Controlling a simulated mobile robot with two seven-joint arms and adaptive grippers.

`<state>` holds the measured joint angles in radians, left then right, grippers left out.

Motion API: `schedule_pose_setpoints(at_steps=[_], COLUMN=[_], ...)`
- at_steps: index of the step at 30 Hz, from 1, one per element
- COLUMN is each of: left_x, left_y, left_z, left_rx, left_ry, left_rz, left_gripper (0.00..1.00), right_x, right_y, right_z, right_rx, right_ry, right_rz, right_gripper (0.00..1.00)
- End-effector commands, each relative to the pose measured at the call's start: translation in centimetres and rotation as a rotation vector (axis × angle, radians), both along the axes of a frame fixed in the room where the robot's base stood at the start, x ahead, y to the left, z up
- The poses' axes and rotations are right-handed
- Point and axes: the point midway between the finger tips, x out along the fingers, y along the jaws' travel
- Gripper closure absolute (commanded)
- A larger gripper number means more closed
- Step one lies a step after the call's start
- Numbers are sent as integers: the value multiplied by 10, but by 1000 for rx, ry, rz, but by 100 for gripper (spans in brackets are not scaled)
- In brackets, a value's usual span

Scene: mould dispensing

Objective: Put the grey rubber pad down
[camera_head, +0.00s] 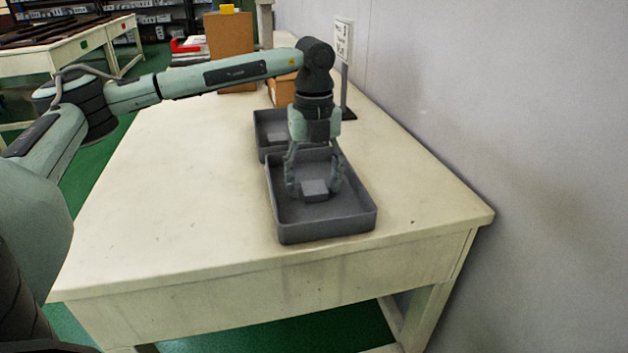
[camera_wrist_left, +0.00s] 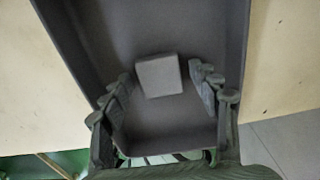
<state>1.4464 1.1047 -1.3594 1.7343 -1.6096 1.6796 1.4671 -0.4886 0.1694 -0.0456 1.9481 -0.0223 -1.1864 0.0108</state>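The grey rubber pad (camera_head: 314,189) is a small block in the near dark grey tray (camera_head: 330,231), apparently resting on its floor. It also shows in the left wrist view (camera_wrist_left: 159,76), slightly turned, with the tray wall (camera_wrist_left: 235,50) around it. My left gripper (camera_head: 314,186) points down into the tray. Its fingers are spread on both sides of the pad, and in the left wrist view (camera_wrist_left: 160,78) gaps show between each finger and the pad. My right gripper is not in view.
A second grey tray (camera_head: 263,127) stands directly behind the near one. Cardboard boxes (camera_head: 231,45) and a sign on a stand (camera_head: 343,45) are at the back of the cream table (camera_head: 170,200). A wall (camera_head: 500,100) runs along the right. The table's left part is clear.

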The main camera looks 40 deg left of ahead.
Motion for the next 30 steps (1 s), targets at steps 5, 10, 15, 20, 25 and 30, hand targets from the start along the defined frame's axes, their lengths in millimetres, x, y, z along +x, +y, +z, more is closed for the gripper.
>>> schedule_pose_setpoints(at_steps=[5, 10, 15, 20, 25, 30], left_x=[0, 1, 1, 2, 1, 1], left_y=[0, 0, -1, -1, -1, 0], left_z=[0, 6, 34, 71, 102, 119], left_rx=[0, 0, -1, 0, -1, 1], left_ry=[0, -1, -4, -5, -3, -1], left_rz=[0, 0, -1, -1, -1, -1], left_gripper=[38, 38, 38, 38, 38, 38], right_x=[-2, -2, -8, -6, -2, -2], right_y=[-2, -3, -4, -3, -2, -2], right_z=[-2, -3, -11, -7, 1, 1], right_rx=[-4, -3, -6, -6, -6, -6], right_ry=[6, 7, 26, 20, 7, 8], right_rz=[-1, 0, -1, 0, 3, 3], right_gripper=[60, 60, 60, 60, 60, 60])
